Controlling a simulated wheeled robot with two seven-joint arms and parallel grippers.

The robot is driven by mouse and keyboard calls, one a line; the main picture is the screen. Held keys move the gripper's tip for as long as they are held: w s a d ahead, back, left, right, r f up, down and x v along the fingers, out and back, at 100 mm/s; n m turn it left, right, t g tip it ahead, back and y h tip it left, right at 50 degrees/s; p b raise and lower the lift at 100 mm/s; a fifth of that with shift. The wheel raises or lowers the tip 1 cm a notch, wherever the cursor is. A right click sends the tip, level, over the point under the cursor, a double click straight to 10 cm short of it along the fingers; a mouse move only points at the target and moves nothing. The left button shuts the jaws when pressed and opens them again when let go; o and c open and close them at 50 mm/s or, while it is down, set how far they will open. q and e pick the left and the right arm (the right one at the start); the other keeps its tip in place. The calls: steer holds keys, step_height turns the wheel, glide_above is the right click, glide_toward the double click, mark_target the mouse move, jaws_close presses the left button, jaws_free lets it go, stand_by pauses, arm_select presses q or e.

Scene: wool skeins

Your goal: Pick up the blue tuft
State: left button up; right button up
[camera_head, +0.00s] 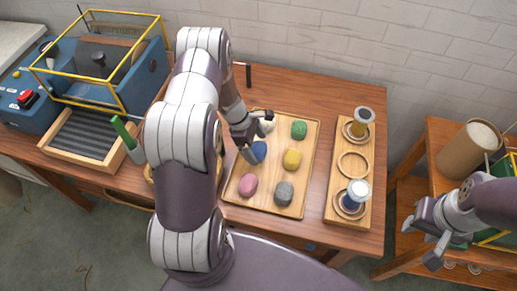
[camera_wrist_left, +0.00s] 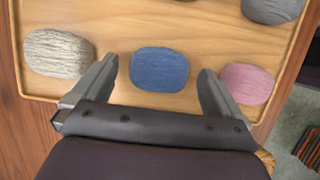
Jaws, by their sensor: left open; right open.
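The blue tuft (camera_head: 259,151) lies on the wooden tray (camera_head: 304,205) on the table, partly hidden by my left gripper in the head view. In the left wrist view the blue tuft (camera_wrist_left: 159,69) lies just beyond and between the two open fingers of my left gripper (camera_wrist_left: 158,90), with gaps on both sides. My left gripper (camera_head: 247,143) is open and empty. My right gripper (camera_head: 426,235) is open and empty at the far right, away from the tray.
Beside the blue tuft are a cream tuft (camera_wrist_left: 58,53) and a pink tuft (camera_wrist_left: 247,83). Green (camera_head: 299,129), yellow (camera_head: 292,159) and grey (camera_head: 284,193) tufts share the tray. A wooden rack (camera_head: 336,208) with spools stands to the right.

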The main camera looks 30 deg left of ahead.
arm_select(q)
steer(key=shift+d+f, duration=0.15)
steer(key=shift+f, duration=0.15)
steer(key=c, duration=1)
steer(key=shift+r, duration=0.15)
